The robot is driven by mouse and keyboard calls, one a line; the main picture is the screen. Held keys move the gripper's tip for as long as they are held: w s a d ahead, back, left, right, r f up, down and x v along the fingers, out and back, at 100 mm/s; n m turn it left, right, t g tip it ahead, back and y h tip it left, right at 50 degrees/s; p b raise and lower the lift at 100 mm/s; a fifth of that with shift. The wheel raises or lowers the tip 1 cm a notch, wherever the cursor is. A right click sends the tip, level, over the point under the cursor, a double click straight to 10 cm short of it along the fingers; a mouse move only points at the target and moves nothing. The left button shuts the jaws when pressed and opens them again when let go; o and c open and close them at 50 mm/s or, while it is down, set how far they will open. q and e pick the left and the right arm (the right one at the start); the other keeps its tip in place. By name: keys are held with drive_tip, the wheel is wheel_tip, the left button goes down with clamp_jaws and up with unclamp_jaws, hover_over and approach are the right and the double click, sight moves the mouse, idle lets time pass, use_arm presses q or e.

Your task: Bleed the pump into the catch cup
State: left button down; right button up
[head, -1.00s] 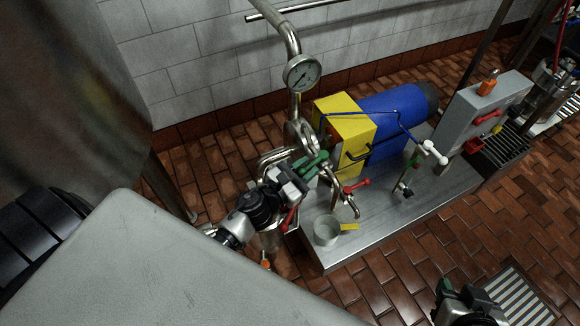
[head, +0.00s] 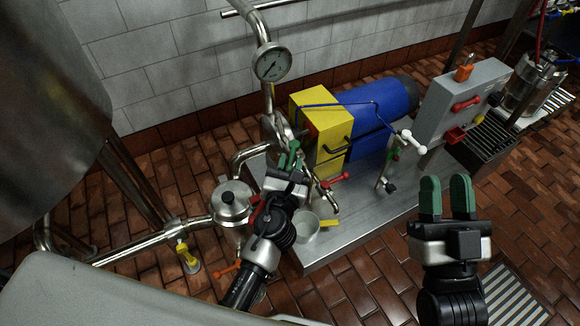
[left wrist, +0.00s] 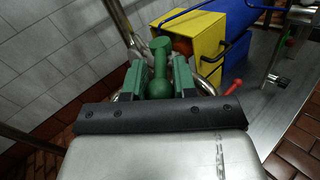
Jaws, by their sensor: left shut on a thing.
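The pump has a yellow housing (head: 308,108) and a blue motor body (head: 375,105) on a steel plinth. The catch cup (head: 306,227), pale grey with a yellow tab, stands on the plinth in front of it. A small tap with a red lever (head: 335,181) and a bent spout (head: 332,203) is just behind the cup. My left gripper (head: 290,162) is shut on a green handle (left wrist: 159,65), which shows between its fingers in the left wrist view. My right gripper (head: 446,195) is open and empty, right of the plinth's front.
A grey box (head: 462,102) with a red lever stands at the right. Steel pipework with a yellow-handled valve (head: 187,257) is at the lower left. Brick floor lies open in front of the plinth.

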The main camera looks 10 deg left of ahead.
use_arm(q)
drive_tip(key=shift+d, duration=0.1)
use_arm(e)
drive_tip(key=shift+r, duration=0.15)
use_arm(q)
drive_tip(key=c, duration=1.1)
unclamp_jaws()
use_arm(e)
drive_tip(key=shift+s, duration=0.1)
drive_tip(key=shift+r, duration=0.15)
